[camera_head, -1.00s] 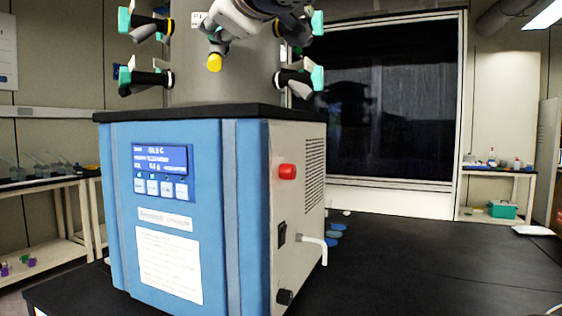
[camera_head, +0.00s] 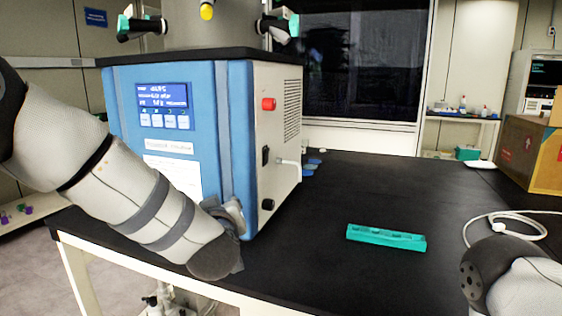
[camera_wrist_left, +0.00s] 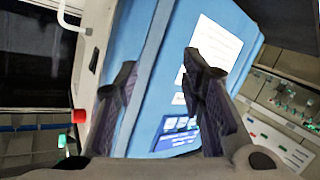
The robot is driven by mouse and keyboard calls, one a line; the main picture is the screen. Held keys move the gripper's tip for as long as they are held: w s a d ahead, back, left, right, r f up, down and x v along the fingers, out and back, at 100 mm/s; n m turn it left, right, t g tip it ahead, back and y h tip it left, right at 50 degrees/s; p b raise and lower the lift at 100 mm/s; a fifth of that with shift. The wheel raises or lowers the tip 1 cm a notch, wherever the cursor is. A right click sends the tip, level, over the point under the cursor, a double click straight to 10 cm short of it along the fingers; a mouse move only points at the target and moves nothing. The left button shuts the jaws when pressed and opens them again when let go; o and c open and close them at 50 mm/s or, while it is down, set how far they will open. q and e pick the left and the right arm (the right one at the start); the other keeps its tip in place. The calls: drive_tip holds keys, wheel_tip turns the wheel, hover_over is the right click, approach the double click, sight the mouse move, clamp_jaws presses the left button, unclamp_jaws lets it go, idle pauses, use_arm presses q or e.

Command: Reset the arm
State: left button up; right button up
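My left arm (camera_head: 140,195) reaches in from the left in the head view, in front of the blue and grey freeze dryer (camera_head: 221,130). Its forearm slants down to the right and ends near the dryer's lower front corner. My left gripper (camera_wrist_left: 160,65) shows in the left wrist view with its two dark fingers apart and nothing between them. The dryer's blue front (camera_wrist_left: 165,65) lies beyond the fingers. Part of my right arm (camera_head: 505,280) shows at the lower right of the head view; its gripper is out of the picture.
A teal rack (camera_head: 386,238) lies on the black bench (camera_head: 330,215), right of the dryer. A white cable (camera_head: 505,222) is coiled near the right edge, with a cardboard box (camera_head: 530,150) behind. The bench between dryer and rack is clear.

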use_arm(q)
drive_tip(key=s+a+f+m+g+h, duration=0.1)
drive_tip(key=s+a+f+g, duration=0.15)
drive_tip(key=s+f, duration=0.55)
drive_tip(key=s+a+f+m+g+h, duration=0.1)
drive_tip(key=s+f+m+g, duration=0.3)
drive_tip(key=f, duration=0.7)
drive_tip(key=s+a+f+n+g, duration=0.1)
drive_tip(key=s+f, duration=0.7)
drive_tip(key=f, duration=0.1)
drive_tip(key=s+a+f+g, duration=0.2)
drive_tip(key=s+g, duration=0.1)
drive_tip(key=s, duration=0.7)
drive_tip(key=s+a+f+m+g, duration=0.1)
drive_tip(key=s+f+g, duration=0.2)
drive_tip(key=s, duration=0.6)
drive_tip(key=s+a+f+g, duration=0.2)
drive_tip(key=s+g, duration=0.1)
drive_tip(key=s, duration=0.7)
drive_tip(key=shift+s+a+f+h, duration=0.15)
drive_tip(key=shift+s+a+h, duration=0.15)
drive_tip(key=shift+s+a, duration=0.05)
